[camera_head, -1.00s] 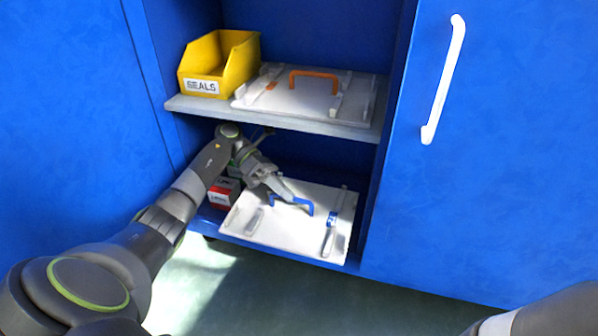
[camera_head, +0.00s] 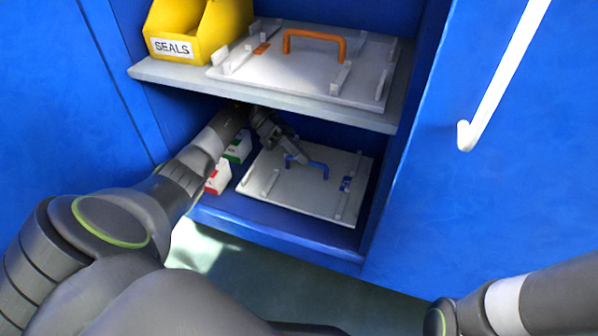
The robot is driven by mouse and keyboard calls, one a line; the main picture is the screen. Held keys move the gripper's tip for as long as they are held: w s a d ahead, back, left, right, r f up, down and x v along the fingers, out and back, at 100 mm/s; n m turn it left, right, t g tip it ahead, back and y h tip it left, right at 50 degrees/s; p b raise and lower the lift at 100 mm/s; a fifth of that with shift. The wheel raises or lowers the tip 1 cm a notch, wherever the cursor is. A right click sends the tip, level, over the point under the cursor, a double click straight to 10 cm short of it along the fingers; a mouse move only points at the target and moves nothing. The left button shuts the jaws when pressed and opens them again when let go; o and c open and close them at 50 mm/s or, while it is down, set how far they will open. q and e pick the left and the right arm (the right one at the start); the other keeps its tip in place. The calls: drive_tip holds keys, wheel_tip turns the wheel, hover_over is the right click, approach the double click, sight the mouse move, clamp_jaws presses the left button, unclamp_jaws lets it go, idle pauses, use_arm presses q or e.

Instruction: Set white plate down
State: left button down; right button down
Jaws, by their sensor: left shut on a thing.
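The white plate (camera_head: 300,196) with a blue handle (camera_head: 316,167) lies in the lower compartment of the blue cabinet, close over or on the cabinet floor; I cannot tell whether it touches. My left gripper (camera_head: 297,156) reaches in under the shelf and is shut on the blue handle. The fingertips are small and partly in shadow. My right arm shows at the bottom right, but its gripper is out of view.
On the shelf (camera_head: 163,78) above stand a yellow SEALS bin (camera_head: 222,25) and another white plate (camera_head: 300,85) with an orange handle. Small boxes (camera_head: 218,178) stand left of the lower plate. A white door handle (camera_head: 505,75) is at the right.

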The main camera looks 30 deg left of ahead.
sight(306, 172)
use_arm(q)
drive_tip(key=shift+f+b, duration=1.3)
drive_tip(key=shift+f, duration=0.8)
drive_tip(key=shift+r, duration=0.1)
drive_tip(key=c, duration=1.5)
unclamp_jaws()
